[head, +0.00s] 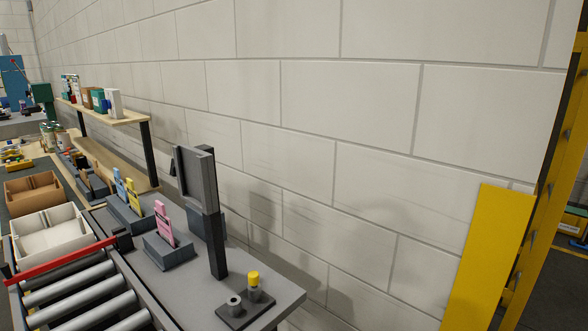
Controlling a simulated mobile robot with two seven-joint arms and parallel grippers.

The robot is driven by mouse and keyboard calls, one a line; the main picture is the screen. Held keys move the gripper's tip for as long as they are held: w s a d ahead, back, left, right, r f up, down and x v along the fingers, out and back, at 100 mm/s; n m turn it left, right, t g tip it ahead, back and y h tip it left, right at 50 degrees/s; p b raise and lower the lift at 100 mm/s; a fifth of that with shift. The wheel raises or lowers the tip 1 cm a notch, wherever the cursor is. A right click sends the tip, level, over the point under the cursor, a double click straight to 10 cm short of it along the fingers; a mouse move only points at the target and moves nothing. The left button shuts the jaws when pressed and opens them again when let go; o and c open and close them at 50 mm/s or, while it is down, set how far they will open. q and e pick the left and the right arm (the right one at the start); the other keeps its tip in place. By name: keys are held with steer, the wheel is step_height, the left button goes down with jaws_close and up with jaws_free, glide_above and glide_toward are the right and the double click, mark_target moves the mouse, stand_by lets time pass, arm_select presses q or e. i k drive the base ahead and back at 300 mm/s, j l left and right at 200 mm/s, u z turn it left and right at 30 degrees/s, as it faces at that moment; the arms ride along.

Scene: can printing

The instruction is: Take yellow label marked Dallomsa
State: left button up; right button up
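A yellow label (132,190) stands upright in a dark grey holder (126,217) on the grey table, beside a light blue label (120,184). Its print is too small to read, so I cannot tell whether it says Dallomsa. A pink label (162,222) stands in a nearer grey holder (170,254). Neither of my grippers is in view.
A monitor on a post (203,190) stands right of the labels. A small base (245,308) near the table's front corner carries a yellow-topped cylinder (254,281). A roller conveyor (85,300) with a red bar (62,262) and a white bin (50,235) lies left.

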mark_target(134, 200)
steer(key=k+j, duration=0.4)
steer(key=j, duration=0.3)
steer(key=j+z, duration=0.1)
steer(key=j, duration=0.3)
steer(key=k+j+z, duration=0.1)
steer(key=j, duration=0.25)
steer(key=j+z, duration=0.1)
steer(key=j, duration=0.85)
